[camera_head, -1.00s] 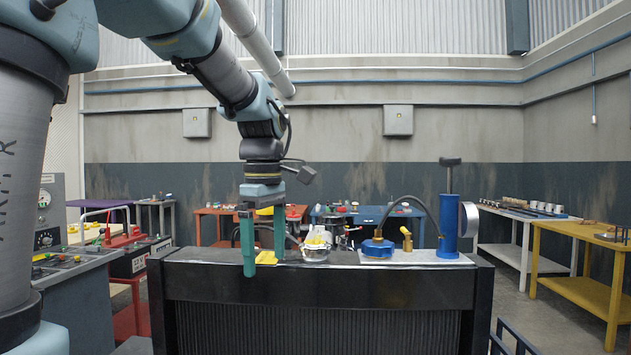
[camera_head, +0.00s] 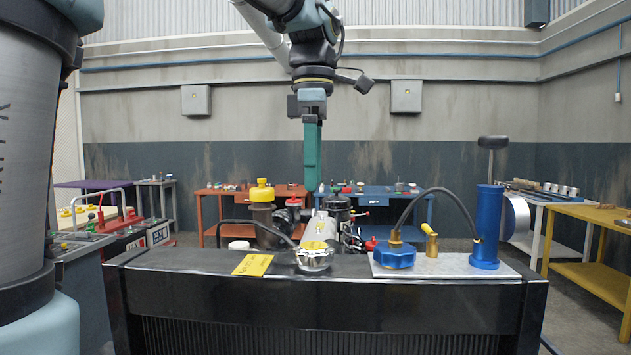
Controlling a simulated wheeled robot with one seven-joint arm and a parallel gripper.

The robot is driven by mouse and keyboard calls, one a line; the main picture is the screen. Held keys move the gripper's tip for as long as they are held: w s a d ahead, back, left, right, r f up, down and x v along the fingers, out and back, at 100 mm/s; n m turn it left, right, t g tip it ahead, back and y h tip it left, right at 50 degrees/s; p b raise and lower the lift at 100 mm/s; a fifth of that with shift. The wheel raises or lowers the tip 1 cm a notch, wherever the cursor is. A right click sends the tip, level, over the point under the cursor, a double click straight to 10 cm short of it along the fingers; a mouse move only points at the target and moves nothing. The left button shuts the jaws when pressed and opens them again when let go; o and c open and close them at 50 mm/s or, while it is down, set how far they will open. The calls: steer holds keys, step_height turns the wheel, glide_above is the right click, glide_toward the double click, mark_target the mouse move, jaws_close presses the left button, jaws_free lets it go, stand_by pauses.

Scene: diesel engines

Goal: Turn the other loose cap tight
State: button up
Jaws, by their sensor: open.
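A silver cap with a yellow label (camera_head: 314,260) sits on top of the black radiator (camera_head: 200,268) near its middle. A blue knobbed cap (camera_head: 394,258) with a black hose sits to its right on a grey plate (camera_head: 450,265). A yellow cap (camera_head: 262,187) sits on a dark cylinder behind the radiator, at left. I cannot tell from this view which cap is loose. My gripper (camera_head: 311,186) points down, empty, high above the silver cap in the picture. Its teal fingers line up edge-on, so the gap between them is hidden.
A blue hand pump (camera_head: 487,228) and a small brass fitting (camera_head: 431,241) stand on the plate. A yellow tag (camera_head: 252,265) lies left of the silver cap. Engine parts with a red cap (camera_head: 294,202) are behind. Workbenches line the back and right.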

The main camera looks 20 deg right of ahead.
mark_target(314, 245)
steer(key=shift+f+b, duration=5.05)
steer(key=shift+f, duration=0.35)
steer(key=shift+r, duration=0.1)
steer(key=shift+c, duration=0.4)
jaws_close()
